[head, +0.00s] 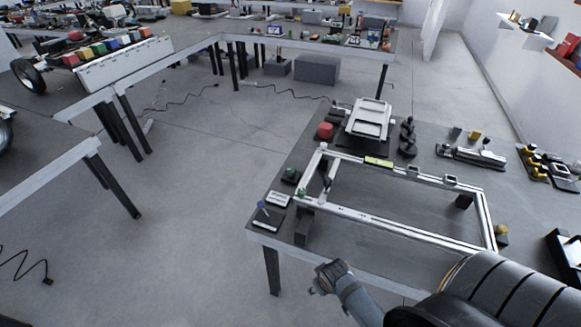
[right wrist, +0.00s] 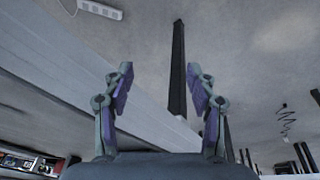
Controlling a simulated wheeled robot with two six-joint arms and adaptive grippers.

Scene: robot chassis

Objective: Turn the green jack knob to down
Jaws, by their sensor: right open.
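A white rectangular chassis frame (head: 385,222) lies on the dark table at the right of the head view. My right gripper (head: 322,282) is in front of the table's near edge, apart from both green parts. In the right wrist view my right gripper (right wrist: 161,88) is open and empty. My left gripper is not in view.
The table's pale edge (right wrist: 90,75) runs close by in the right wrist view, with a dark table leg (right wrist: 177,70) beyond. On the table are a red block (head: 325,131), a white tray-like part (head: 369,119) and a blue-topped item (head: 265,212). Open floor lies left.

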